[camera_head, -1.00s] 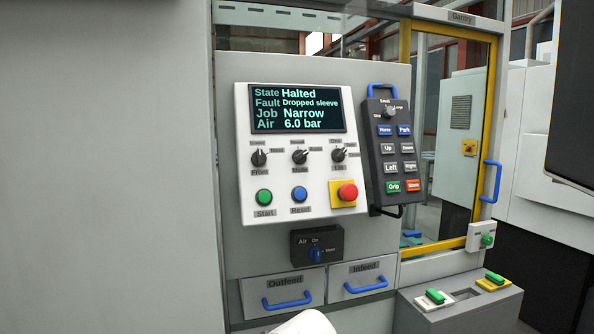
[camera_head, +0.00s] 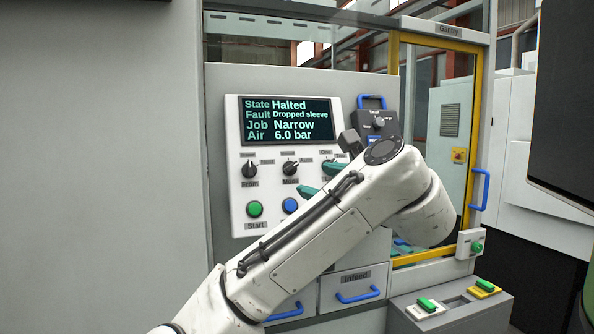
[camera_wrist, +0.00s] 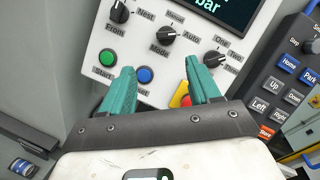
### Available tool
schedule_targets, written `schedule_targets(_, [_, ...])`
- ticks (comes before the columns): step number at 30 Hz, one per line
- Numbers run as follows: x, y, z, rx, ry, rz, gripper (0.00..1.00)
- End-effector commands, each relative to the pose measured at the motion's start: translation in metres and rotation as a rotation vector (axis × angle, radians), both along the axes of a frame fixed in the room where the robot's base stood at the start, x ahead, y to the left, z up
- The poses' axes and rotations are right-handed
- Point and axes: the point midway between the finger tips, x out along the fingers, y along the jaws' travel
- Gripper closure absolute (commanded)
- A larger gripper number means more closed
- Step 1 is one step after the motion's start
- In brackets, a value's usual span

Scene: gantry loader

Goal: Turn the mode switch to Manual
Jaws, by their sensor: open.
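The mode switch (camera_head: 290,168) is a black rotary knob with a white pointer line, in the middle of the row of three knobs on the white panel. In the wrist view the mode switch (camera_wrist: 166,36) has labels Manual and Auto around it, and its pointer is turned toward Auto. My gripper (camera_head: 318,180) is in front of the panel, its green fingers apart and empty. In the wrist view my gripper (camera_wrist: 160,75) has its fingertips below the knob row, one on each side of the blue button, with the mode knob above and between them. Contact with the panel cannot be told.
The left knob (camera_wrist: 119,12) and right knob (camera_wrist: 215,58) flank the mode switch. Green (camera_wrist: 110,57) and blue (camera_wrist: 145,74) buttons sit below, near the fingers. A red stop button on yellow (camera_wrist: 182,98) is partly hidden. A keypad pendant (camera_wrist: 290,80) hangs right.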

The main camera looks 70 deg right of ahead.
Motion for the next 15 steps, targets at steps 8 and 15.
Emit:
schedule_targets(8, [0.001, -0.009, 0.007, 0.057, -0.071, -0.01, 0.38])
schedule_targets(15, [0.033, -0.035, 0.007, 0.056, -0.067, -0.009, 0.38])
